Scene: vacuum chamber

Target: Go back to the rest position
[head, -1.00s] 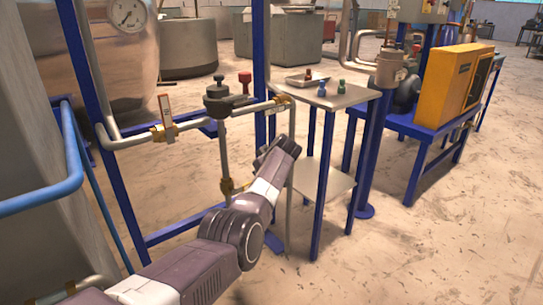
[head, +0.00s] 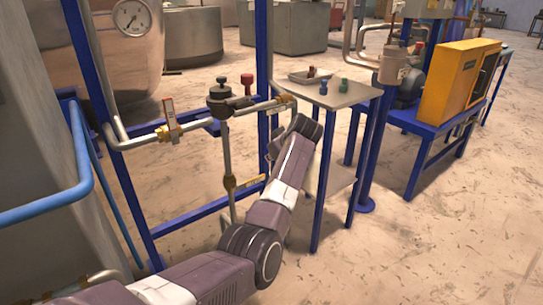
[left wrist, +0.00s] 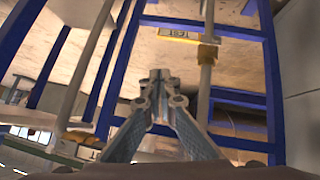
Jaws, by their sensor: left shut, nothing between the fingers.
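My left arm comes in from the lower left in the head view, its wrist end (head: 305,128) raised in front of the small side table. The fingers are hard to make out there. In the left wrist view my left gripper (left wrist: 160,76) is shut, fingertips together, with nothing between them. It is in free space near the blue pipe frame (left wrist: 270,75), touching nothing that I can see. My right gripper is in neither view.
A pipe with a black-topped valve (head: 221,98) and a red-handled valve (head: 247,84) runs left of my wrist. The side table (head: 345,98) holds a tray and small blue and green items. A yellow box (head: 455,82) stands right. Floor at lower right is clear.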

